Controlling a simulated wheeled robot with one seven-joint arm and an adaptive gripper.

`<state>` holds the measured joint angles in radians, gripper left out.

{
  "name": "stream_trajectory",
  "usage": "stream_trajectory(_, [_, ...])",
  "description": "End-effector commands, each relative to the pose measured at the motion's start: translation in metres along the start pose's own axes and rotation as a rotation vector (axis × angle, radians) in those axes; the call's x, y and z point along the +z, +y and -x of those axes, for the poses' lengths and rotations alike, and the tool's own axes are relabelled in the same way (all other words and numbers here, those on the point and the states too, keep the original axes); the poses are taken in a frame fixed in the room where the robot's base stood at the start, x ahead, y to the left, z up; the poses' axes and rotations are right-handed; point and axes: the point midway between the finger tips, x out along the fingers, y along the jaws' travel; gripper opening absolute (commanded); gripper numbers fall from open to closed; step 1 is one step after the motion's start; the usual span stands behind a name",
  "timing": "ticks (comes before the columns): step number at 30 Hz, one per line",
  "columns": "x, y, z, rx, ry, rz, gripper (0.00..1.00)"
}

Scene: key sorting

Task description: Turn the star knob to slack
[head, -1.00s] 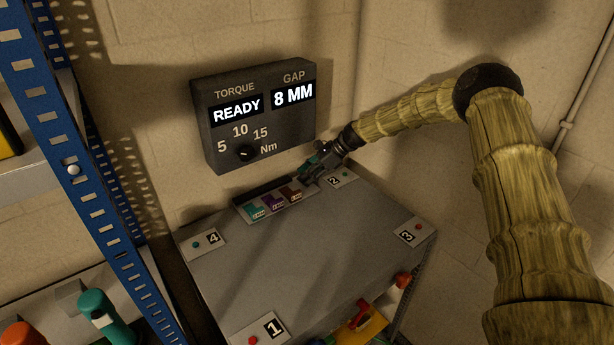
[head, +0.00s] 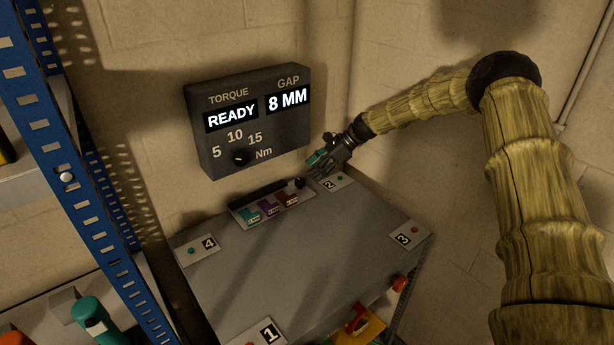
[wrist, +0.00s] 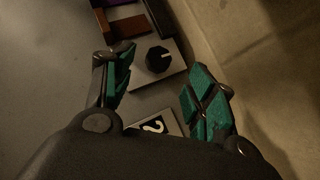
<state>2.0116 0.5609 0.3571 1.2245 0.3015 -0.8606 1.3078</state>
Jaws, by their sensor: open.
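A black star knob (head: 300,183) with a pale pointer line sits on a light plate at the back of the grey table, right of the coloured keys. It also shows in the wrist view (wrist: 158,57), just beyond and between the fingertips, with its line pointing right. My gripper (head: 318,166) is open, with teal finger pads, close to the right of the knob. In the wrist view my gripper (wrist: 160,82) has nothing between its fingers, and the knob looks untouched. No slack marking is legible on the plate.
The wall box (head: 248,118) reads TORQUE READY and GAP 8 MM and has its own dial (head: 241,156). A key tray (head: 270,208) holds teal, purple and brown keys. Numbered plates mark the table corners; plate 2 (head: 337,182) lies below my gripper. The table's middle is clear.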

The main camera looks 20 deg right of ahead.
Motion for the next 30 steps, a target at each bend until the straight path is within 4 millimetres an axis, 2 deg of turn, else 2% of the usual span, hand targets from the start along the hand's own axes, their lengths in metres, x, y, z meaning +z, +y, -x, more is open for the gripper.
stream_trajectory(1, [0.0,-0.001,0.011,-0.003,0.0,0.0,0.56])
stream_trajectory(6, [0.0,-0.001,0.037,-0.002,0.0,0.0,0.56])
stream_trajectory(12, [-0.001,-0.001,0.056,-0.001,0.0,0.0,0.56])
stream_trajectory(30, [-0.001,-0.001,0.06,0.0,0.0,0.0,0.56])
